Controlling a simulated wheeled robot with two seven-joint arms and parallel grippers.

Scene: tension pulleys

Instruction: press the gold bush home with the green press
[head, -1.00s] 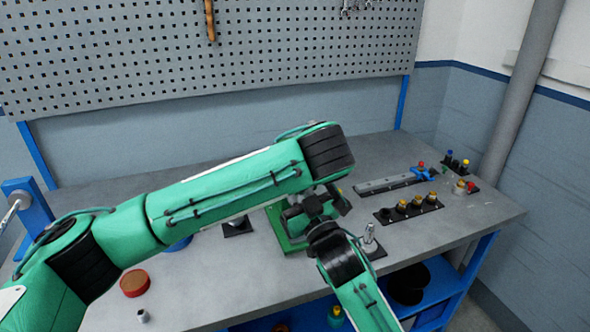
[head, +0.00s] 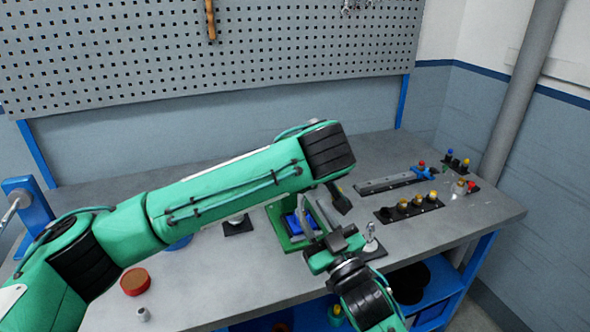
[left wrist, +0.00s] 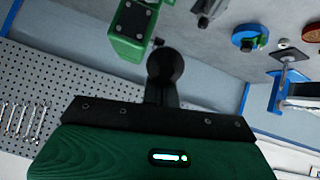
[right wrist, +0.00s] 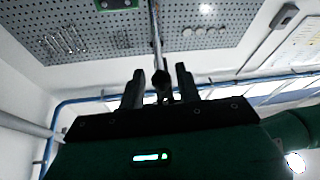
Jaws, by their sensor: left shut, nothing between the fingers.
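The green press (head: 284,238) stands mid-table, mostly hidden by my arms. A blue block (head: 293,224) sits on its bed. In the left wrist view its green head (left wrist: 131,22) is at the top. My left gripper (head: 341,200) is shut beside the press on the right. A round black knob-like end (left wrist: 165,66) shows at its fingertips. My right gripper (head: 314,216) is open in front of the press, fingers towards it. A metal rod (right wrist: 156,35) shows between its spread fingers (right wrist: 160,80), touching neither. I cannot make out a gold bush in the press.
A black rack (head: 385,216) with several gold-topped parts lies to the right, near a grey rail (head: 385,185). A silver part (head: 370,238) stands close to my right gripper. A red-brown round dish (head: 135,282) is at the front left.

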